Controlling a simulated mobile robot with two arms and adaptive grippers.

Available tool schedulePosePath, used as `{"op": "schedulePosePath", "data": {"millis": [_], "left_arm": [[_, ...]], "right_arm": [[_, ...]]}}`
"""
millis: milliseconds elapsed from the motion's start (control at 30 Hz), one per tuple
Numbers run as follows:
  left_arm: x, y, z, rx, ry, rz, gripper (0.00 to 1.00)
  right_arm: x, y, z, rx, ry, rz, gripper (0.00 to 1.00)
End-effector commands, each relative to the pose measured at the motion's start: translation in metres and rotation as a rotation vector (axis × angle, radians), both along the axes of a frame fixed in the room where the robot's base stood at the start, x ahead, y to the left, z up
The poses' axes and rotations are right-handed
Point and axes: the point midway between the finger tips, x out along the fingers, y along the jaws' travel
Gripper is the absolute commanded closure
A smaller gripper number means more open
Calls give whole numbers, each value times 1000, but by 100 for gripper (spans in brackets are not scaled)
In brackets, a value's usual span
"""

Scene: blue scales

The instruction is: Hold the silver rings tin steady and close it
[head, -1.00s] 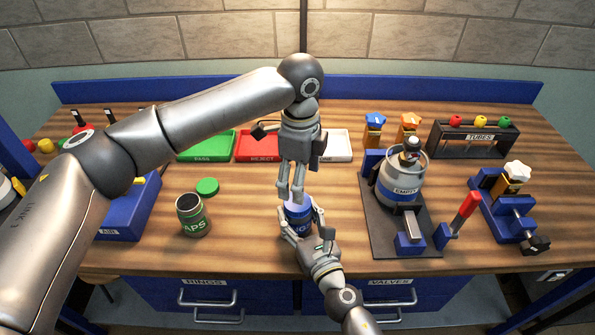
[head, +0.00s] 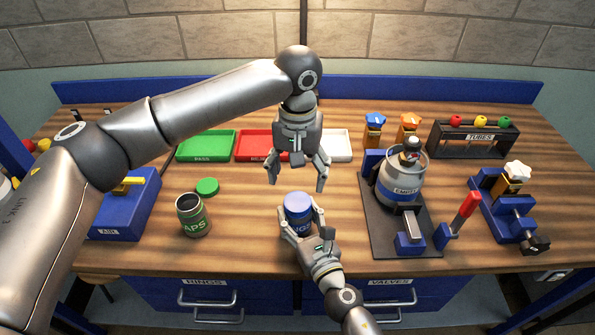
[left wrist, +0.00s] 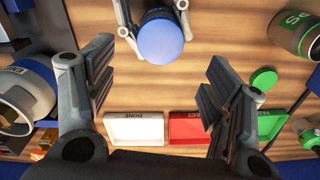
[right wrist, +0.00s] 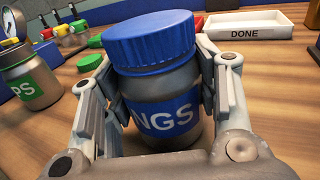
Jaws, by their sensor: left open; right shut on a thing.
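The silver rings tin (right wrist: 165,110) has a blue label reading "NGS" in the right wrist view and stands upright on the bench. Its blue lid (right wrist: 150,40) sits on top and looks level. In the head view the lid (head: 298,202) shows above the tin's label (head: 299,226). My right gripper (head: 301,222) is shut around the tin's body from the front. My left gripper (head: 297,178) is open and empty, above and behind the lid, with its fingers spread. The left wrist view shows the lid (left wrist: 160,41) beyond the open fingers, apart from them.
An open green-labelled tin (head: 193,217) stands at left, its green lid (head: 207,187) behind it. Green (head: 206,146), red (head: 262,146) and white (head: 336,146) trays lie at the back. A gas canister stand (head: 402,205) is at right. Bench on both sides of the rings tin is clear.

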Motion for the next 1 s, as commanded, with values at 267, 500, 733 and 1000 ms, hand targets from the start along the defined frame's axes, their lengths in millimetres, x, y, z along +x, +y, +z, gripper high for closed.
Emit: {"op": "schedulePosePath", "data": {"millis": [267,500,733,1000], "left_arm": [[0,1,2,0,1,211,25],[0,1,2,0,1,229,25],[0,1,-3,0,1,228,25],[-1,1,-41,2,2,228,25]], "right_arm": [[0,0,0,0,0,0,100],[0,0,0,0,0,0,100],[0,0,0,0,0,0,100],[0,0,0,0,0,0,100]]}}
